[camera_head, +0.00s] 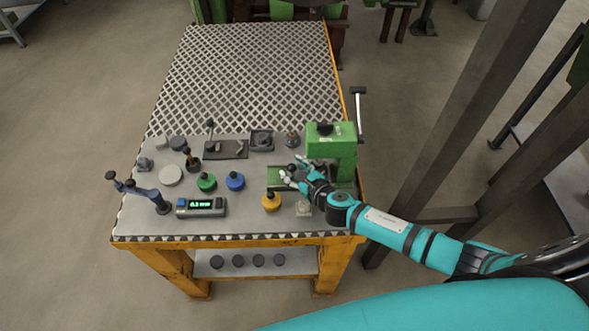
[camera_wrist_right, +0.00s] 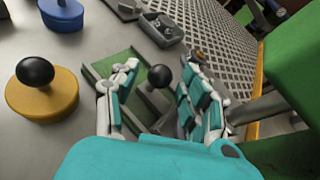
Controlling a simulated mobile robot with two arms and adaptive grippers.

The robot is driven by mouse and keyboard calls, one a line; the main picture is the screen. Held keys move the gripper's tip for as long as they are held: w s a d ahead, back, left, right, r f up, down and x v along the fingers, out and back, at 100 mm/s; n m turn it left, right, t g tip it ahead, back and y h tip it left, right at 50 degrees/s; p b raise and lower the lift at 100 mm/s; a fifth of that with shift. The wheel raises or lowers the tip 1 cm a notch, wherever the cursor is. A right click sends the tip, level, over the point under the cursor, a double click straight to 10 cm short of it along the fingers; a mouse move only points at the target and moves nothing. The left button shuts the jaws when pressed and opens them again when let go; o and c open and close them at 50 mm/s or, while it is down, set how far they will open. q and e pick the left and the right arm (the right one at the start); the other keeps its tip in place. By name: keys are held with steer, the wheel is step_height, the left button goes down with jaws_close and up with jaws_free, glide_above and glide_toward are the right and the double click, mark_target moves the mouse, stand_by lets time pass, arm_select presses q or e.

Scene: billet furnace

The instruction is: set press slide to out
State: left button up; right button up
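The green press (camera_head: 331,141) stands at the right side of the table, with a lever handle (camera_head: 358,100) at its right. Its green slide bed (camera_head: 279,178) reaches left from under the head; the bed also shows in the right wrist view (camera_wrist_right: 103,68). A black ball knob (camera_wrist_right: 160,76) stands over the bed. My right gripper (camera_head: 291,173) is at the bed, its fingers apart on either side of the knob in the wrist view (camera_wrist_right: 158,82). I cannot tell whether a finger touches it. The fingers partly hide the slide. My left gripper is not in view.
A yellow knobbed disc (camera_head: 270,201), a blue one (camera_head: 235,181) and a green one (camera_head: 206,183) stand left of the press. A digital gauge (camera_head: 201,207) and a blue-grey stand (camera_head: 139,190) are farther left. The mesh table top (camera_head: 250,70) behind is clear.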

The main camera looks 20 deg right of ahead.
jaws_close()
steer(key=a, duration=0.2)
steer(key=w+a, duration=0.1)
steer(key=a, duration=0.2)
steer(key=w+a+p, duration=0.1)
steer(key=a, duration=0.1)
steer(key=shift+w+a, duration=0.1)
steer(key=shift+a, duration=0.15)
steer(key=shift+d, duration=0.1)
steer(key=shift+o, duration=0.8)
jaws_free()
steer(key=shift+s, duration=0.2)
steer(key=v, duration=1.1)
steer(key=shift+s, duration=0.35)
steer(key=shift+d+r, duration=0.1)
